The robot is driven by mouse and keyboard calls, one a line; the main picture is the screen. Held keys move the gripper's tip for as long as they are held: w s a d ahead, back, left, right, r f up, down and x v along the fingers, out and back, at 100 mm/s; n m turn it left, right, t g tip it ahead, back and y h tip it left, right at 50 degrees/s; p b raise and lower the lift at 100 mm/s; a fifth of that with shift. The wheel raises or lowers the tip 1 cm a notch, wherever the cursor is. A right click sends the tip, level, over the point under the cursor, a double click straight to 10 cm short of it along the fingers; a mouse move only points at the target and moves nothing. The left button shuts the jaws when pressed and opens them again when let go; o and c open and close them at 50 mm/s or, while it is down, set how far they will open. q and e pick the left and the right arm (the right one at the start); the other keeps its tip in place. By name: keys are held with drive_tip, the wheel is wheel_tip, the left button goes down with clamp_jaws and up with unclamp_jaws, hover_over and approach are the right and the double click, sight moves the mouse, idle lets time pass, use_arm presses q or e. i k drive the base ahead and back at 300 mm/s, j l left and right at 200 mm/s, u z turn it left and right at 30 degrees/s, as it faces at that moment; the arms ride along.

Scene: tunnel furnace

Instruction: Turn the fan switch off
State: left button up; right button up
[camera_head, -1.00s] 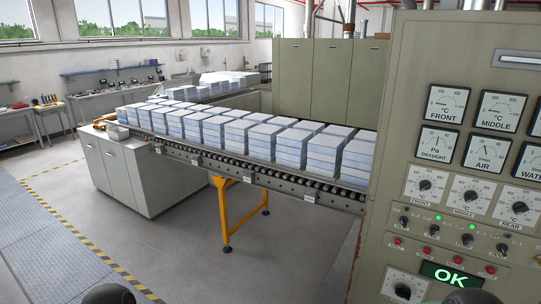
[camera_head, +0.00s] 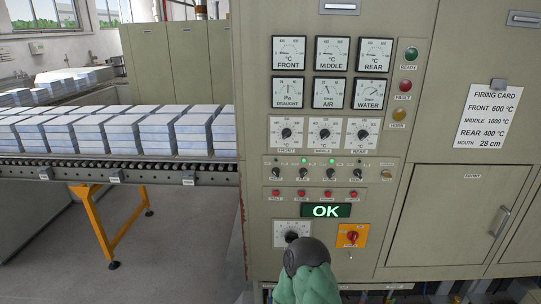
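The control panel (camera_head: 258,100) fills the middle of the view. A row of small black rotary switches is on it: the first switch (camera_head: 276,173), the second switch (camera_head: 303,174), the third switch (camera_head: 330,174) and the fourth switch (camera_head: 357,174). Their labels are too small to read surely, so I cannot tell which one is the fan switch. Green lamps glow above the second and third switches. A dark rounded part with a green portion, seemingly of my arm, rises at the bottom centre, below the switches and apart from them. No gripper fingertips of mine show.
The green OK display (camera_head: 326,211) is lit above a lower dial (camera_head: 291,237), partly hidden by the dark part. A red knob on an orange plate (camera_head: 352,236) is to its right. The roller conveyor (camera_head: 110,174) with stacked blocks is at left; a firing card (camera_head: 489,115) hangs right.

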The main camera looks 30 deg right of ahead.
sight(303, 171)
drive_tip(key=j+z, duration=0.1)
drive_tip(key=z, duration=0.3)
drive_tip(key=j+z, duration=0.1)
drive_tip(key=z, duration=0.25)
drive_tip(key=k+z, duration=0.1)
drive_tip(key=z, duration=0.3)
drive_tip(key=k+j+z, duration=0.1)
drive_tip(key=z, duration=0.25)
